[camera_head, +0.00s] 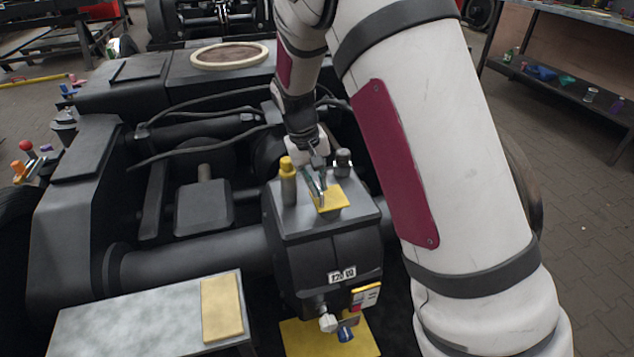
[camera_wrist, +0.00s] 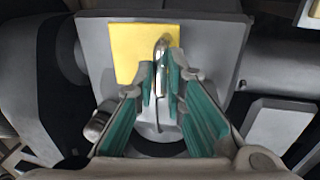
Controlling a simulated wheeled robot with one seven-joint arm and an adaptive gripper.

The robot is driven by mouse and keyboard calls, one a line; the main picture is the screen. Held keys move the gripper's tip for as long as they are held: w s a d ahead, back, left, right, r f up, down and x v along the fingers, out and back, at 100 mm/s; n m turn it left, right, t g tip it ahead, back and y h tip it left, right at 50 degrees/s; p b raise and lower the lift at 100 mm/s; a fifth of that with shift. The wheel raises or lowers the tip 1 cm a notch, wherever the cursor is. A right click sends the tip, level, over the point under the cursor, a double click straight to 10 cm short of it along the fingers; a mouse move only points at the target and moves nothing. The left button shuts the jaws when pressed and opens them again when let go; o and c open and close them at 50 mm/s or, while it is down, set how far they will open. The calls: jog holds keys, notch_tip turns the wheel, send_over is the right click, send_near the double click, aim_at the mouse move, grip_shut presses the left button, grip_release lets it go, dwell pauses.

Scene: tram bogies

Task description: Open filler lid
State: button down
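The filler lid looks like a yellow square plate (camera_head: 329,196) on top of a dark grey housing (camera_head: 325,255). It also shows in the wrist view (camera_wrist: 134,52), with a thin metal handle (camera_wrist: 161,47) at its right side. My gripper (camera_head: 318,187) points down at the plate. In the wrist view its green-padded fingertips (camera_wrist: 161,78) are close together, one on each side of the handle. I cannot tell whether they touch it.
A yellow-capped cylinder (camera_head: 287,180) stands left of my gripper on the housing, and a dark cap (camera_head: 343,160) stands to its right. Cables and pipes run behind. A grey table (camera_head: 130,320) with a yellow pad (camera_head: 222,308) is at the front left.

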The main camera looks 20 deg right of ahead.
aim_at(328, 199)
jog(key=shift+d+r, duration=0.1)
jog(key=shift+r, duration=0.05)
jog(key=shift+d+r+y+p, duration=0.5)
jog(key=shift+d+y, duration=0.15)
jog(key=shift+y, duration=0.2)
jog(key=shift+d+r+y+p, duration=0.45)
jog(key=shift+d+y, duration=0.2)
jog(key=shift+y, duration=0.2)
jog(key=d+y, duration=0.1)
jog(key=y, duration=0.1)
jog(key=d+r+y+p, duration=0.1)
jog(key=d+y, duration=0.1)
jog(key=shift+d, duration=0.15)
jog(key=d+y, duration=0.1)
jog(key=d, duration=0.1)
jog(key=d+y, duration=0.1)
jog(key=y, duration=0.1)
jog(key=d+y+p, duration=0.1)
jog(key=d+y, duration=0.1)
jog(key=shift+d+f, duration=0.3)
jog(key=shift+f, duration=0.1)
jog(key=shift+s+f, duration=0.1)
